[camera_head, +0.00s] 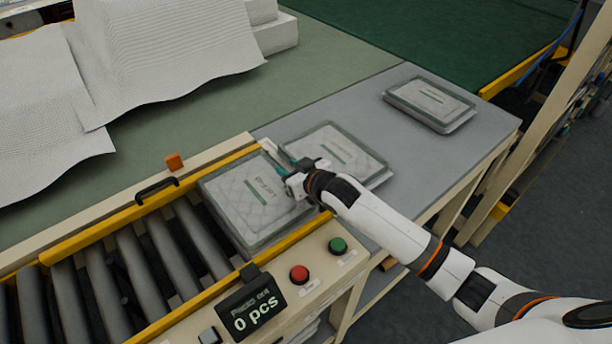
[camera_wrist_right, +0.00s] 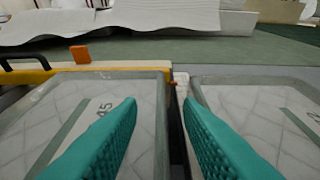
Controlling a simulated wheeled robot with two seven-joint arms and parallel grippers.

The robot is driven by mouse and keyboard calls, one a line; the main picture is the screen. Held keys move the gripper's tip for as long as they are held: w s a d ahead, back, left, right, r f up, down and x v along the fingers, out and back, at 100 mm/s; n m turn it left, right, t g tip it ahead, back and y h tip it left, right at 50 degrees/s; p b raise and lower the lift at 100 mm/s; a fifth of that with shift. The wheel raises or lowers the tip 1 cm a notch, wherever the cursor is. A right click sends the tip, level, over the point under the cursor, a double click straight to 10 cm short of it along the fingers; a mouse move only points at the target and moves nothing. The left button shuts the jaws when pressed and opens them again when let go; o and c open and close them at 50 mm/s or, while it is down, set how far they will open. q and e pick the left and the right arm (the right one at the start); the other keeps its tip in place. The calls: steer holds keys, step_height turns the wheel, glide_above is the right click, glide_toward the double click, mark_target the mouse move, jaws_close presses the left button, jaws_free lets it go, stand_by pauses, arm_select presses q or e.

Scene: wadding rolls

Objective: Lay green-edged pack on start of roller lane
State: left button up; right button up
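A clear-wrapped pack (camera_head: 252,200) with a grey-green edge lies flat on the start of the roller lane (camera_head: 165,250); it also shows at left in the wrist view (camera_wrist_right: 80,105). A similar pack (camera_head: 345,152) with a green stripe lies beside it on the grey table and shows at right in the wrist view (camera_wrist_right: 265,115). My right gripper (camera_head: 289,172) is at the near-right edge of the lane pack, between the two packs. Its teal fingers (camera_wrist_right: 159,102) are apart, with the lane pack's edge showing between them. I cannot tell whether they touch it. My left gripper is out of view.
Another pack (camera_head: 430,102) lies on the grey table (camera_head: 460,140) at the far right. The lane has yellow rails, a black handle (camera_head: 157,188) and an orange block (camera_head: 174,162). A front panel carries red and green buttons and a display (camera_head: 252,308) reading "0 pcs". White wadding (camera_head: 165,50) lies behind.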

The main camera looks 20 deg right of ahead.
steer(key=b+v, duration=0.1)
steer(key=v, duration=1.1)
steer(key=shift+b, duration=0.35)
steer(key=shift+d+f, duration=0.1)
